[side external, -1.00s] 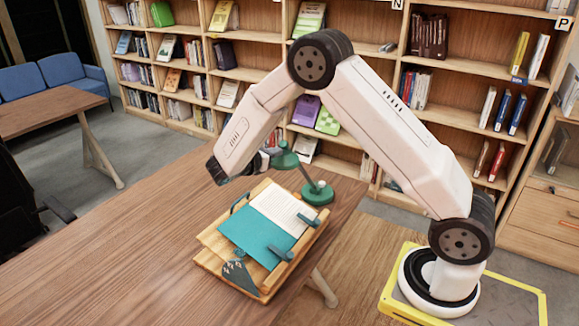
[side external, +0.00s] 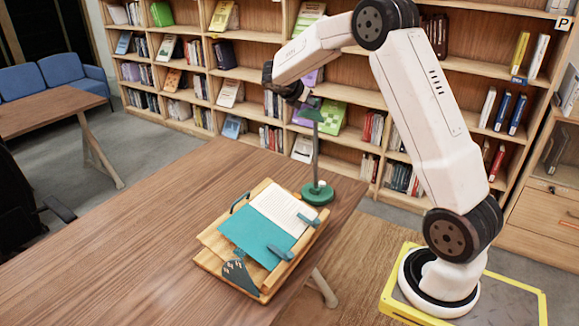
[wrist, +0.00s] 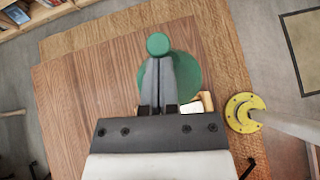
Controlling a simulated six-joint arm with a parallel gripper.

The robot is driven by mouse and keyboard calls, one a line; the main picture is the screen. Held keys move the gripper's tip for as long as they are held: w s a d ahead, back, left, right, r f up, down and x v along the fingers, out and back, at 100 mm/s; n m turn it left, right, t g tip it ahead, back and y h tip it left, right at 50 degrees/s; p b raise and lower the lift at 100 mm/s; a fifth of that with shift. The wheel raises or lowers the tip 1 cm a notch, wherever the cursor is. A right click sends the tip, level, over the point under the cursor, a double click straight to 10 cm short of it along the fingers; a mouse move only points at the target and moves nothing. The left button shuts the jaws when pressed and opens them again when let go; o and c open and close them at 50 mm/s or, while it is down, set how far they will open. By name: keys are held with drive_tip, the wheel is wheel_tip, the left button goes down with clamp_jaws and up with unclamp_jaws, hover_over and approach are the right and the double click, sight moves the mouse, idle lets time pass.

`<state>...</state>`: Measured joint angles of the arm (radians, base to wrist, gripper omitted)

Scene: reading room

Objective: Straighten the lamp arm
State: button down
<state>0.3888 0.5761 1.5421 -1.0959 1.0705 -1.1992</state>
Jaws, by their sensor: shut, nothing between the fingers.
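The desk lamp has a round green base (side external: 317,194) on the table, a thin grey arm (side external: 316,150) standing nearly upright, and a green head (side external: 313,108) at the top. My gripper (side external: 299,97) is high above the table, right by the lamp head. In the wrist view my gripper (wrist: 158,62) has its fingers together with nothing between them. A small green knob (wrist: 157,43) shows just beyond the fingertips, and a larger green disc (wrist: 187,75) lies behind the fingers, partly hidden by them. I cannot tell whether the fingers touch the lamp.
A wooden book stand (side external: 210,262) with an open book (side external: 258,238) stands on the table in front of the lamp. The wooden table (side external: 130,240) is clear to the left. Bookshelves (side external: 250,75) stand behind the lamp.

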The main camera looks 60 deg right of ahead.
drive_tip(key=shift+d+r, duration=0.15)
drive_tip(key=shift+d, duration=1.15)
drive_tip(key=shift+d+r, duration=0.1)
drive_tip(key=shift+d, duration=1.15)
drive_tip(key=shift+a, duration=0.15)
drive_tip(key=shift+w+a, duration=0.1)
drive_tip(key=shift+a, duration=0.3)
drive_tip(key=a, duration=0.3)
drive_tip(key=shift+w+r, duration=0.15)
drive_tip(key=shift+w, duration=0.15)
drive_tip(key=d+r+v, duration=0.1)
drive_tip(key=v, duration=0.8)
drive_tip(key=shift+a+r, duration=0.2)
drive_tip(key=shift+r, duration=0.35)
drive_tip(key=s+a+f+m+t+y, duration=0.2)
drive_tip(key=s+a+f+m+y, duration=0.3)
drive_tip(key=a, duration=0.9)
drive_tip(key=s+a+f+m+t+y, duration=0.2)
drive_tip(key=s+a+f+m+y, duration=0.3)
drive_tip(key=s+a+f+m, duration=0.6)
wheel_tip(320, 180, down, 4)
drive_tip(key=s+a, duration=0.2)
drive_tip(key=shift+s+a+y, duration=0.25)
drive_tip(key=shift+a+y, duration=0.05)
drive_tip(key=shift+a, duration=0.05)
